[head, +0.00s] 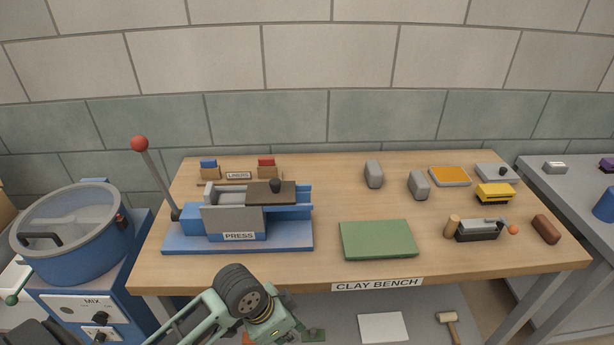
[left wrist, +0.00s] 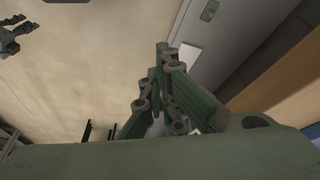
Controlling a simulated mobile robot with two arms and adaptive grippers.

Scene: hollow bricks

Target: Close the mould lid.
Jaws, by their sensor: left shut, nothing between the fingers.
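The blue press (head: 238,237) stands on its base at the left of the bench. Its grey mould (head: 230,220) shows an open top on the left side. The mould lid (head: 285,194), a flat dark brown plate with a black knob, sits toward the right over the blue rails; the left part of the mould is uncovered. My left gripper (head: 312,334) is low at the front, below the bench edge in the head picture, apart from the press. Its green fingers are together and empty in the left wrist view (left wrist: 163,62).
A lever with a red knob (head: 140,144) rises at the press's left. A green mat (head: 378,239) lies to its right. Grey blocks (head: 374,174) and tools stand farther right. The blue mixer (head: 75,240) is left of the bench (head: 330,200). Bare wood lies around the mat.

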